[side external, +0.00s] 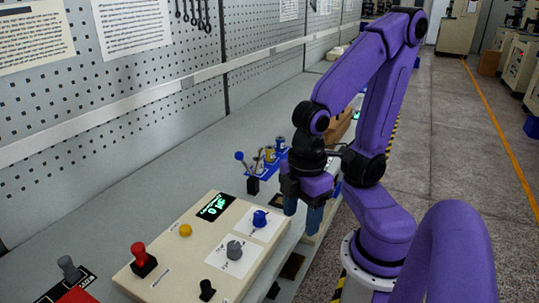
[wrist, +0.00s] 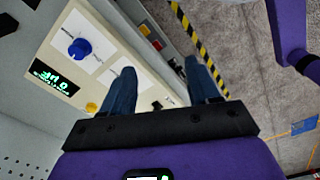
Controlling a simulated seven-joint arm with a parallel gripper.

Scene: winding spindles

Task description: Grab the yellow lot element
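My gripper (side external: 302,222) points down near the right edge of the beige control panel. In the wrist view my gripper (wrist: 159,66) has its two blue fingers apart with nothing between them. A small yellow piece (side external: 269,154) stands in a blue holder (side external: 267,168) behind the panel, beyond my gripper and to its left; I cannot tell its exact shape. This holder is not seen in the wrist view. A round yellow button (side external: 185,230) sits on the panel and shows in the wrist view (wrist: 91,107).
The control panel (side external: 150,262) carries a red knob (side external: 139,254), a blue knob (side external: 260,217), a grey knob (side external: 234,249) and a lit green display (side external: 214,207). A blue-tipped lever (side external: 240,156) stands left of the holder. A pegboard wall (side external: 120,110) lines the back. The grey bench between is mostly clear.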

